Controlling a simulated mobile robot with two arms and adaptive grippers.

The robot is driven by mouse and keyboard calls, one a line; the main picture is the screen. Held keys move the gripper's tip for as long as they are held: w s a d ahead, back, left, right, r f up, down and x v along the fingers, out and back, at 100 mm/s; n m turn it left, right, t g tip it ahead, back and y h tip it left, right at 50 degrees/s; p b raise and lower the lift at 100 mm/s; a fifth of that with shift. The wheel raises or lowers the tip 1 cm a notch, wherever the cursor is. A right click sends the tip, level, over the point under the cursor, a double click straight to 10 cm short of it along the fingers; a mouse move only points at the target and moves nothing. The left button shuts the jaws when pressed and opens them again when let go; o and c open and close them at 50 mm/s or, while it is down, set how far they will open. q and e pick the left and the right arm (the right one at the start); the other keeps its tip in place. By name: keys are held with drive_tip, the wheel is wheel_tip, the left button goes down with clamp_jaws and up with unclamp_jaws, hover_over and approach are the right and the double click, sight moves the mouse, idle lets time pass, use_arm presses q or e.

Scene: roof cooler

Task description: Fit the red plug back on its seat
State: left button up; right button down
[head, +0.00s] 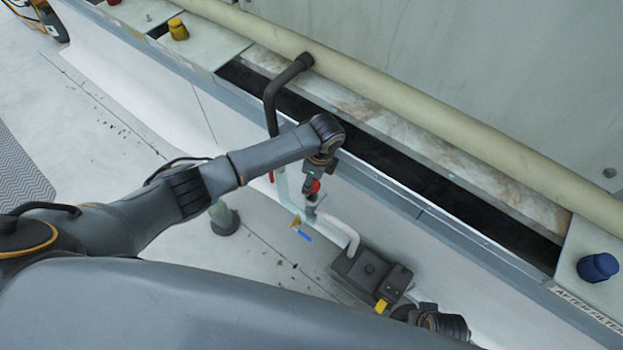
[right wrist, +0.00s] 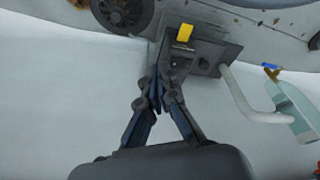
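The red plug (head: 314,186) shows in the head view at the fingertips of my left gripper (head: 311,183). This gripper points down at the end of the left arm and appears shut on the plug. Just below the plug is the upper end of a grey pipe fitting (head: 311,201), probably the seat. I cannot tell whether plug and fitting touch. My right gripper (right wrist: 160,88) has its fingertips together with nothing visible between them. It is near the grey box (head: 365,275), short of the yellow block (right wrist: 184,33) in the right wrist view. The plug is not seen there.
A pale pipe with a blue handle (head: 303,235) runs beside the grey box. A black hose (head: 272,100) bends down from the ledge. A long dark trough (head: 430,180) lies behind. A yellow knob (head: 178,29) and blue knob (head: 598,267) sit on the ledge. White floor is open left.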

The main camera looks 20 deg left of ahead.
use_arm(q)
drive_tip(key=shift+f+b, duration=0.45)
drive_tip(key=shift+f, duration=0.1)
drive_tip(key=shift+f+b, duration=0.4)
drive_tip(key=shift+b, duration=0.1)
drive_tip(key=shift+f+b, duration=0.75)
drive_tip(key=shift+b, duration=0.1)
use_arm(e)
drive_tip(key=w+v, duration=0.3)
drive_tip(key=v, duration=1)
drive_tip(key=shift+w+r+t, duration=0.3)
drive_tip(key=shift+t, duration=0.1)
drive_tip(key=shift+w, duration=0.1)
drive_tip(key=shift+f, duration=0.65)
